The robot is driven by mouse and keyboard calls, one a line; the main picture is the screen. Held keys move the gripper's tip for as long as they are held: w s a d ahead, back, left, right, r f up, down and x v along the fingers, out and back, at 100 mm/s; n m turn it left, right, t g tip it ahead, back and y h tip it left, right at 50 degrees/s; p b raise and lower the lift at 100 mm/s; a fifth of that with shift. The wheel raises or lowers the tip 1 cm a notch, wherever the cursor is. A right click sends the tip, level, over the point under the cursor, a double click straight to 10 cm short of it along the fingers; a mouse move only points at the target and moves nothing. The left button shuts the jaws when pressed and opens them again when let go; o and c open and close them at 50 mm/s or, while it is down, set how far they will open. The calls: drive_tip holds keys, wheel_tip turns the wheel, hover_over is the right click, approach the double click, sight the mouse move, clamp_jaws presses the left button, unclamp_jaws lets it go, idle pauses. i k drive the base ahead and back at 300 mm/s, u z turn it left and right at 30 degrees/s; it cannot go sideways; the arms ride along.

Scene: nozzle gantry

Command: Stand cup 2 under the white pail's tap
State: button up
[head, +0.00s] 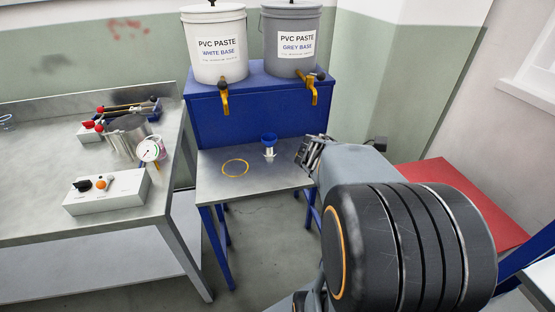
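The white pail (216,47), labelled WHITE BASE, stands on a blue stand, with its brass tap (225,97) at the front. Below that tap a yellow ring (235,168) is marked on the steel shelf (215,185); the ring is empty. A small cup with a blue rim (269,138) and a pale lower part is at the shelf's back right, right of the ring. No number is readable on it. My gripper (303,152) is just right of the cup, with a small gap in the picture. Its fingers are too small to tell open from shut.
The grey pail (291,40) with its own tap (314,90) stands right of the white one on the blue stand (240,122). A steel bench (45,180) at left holds a control box (107,192), a pot and a gauge. A red surface (450,195) lies at right.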

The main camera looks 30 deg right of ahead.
sight(235, 168)
drive_tip(key=z, duration=0.7)
drive_tip(key=i, duration=0.5)
drive_tip(key=u, duration=2.55)
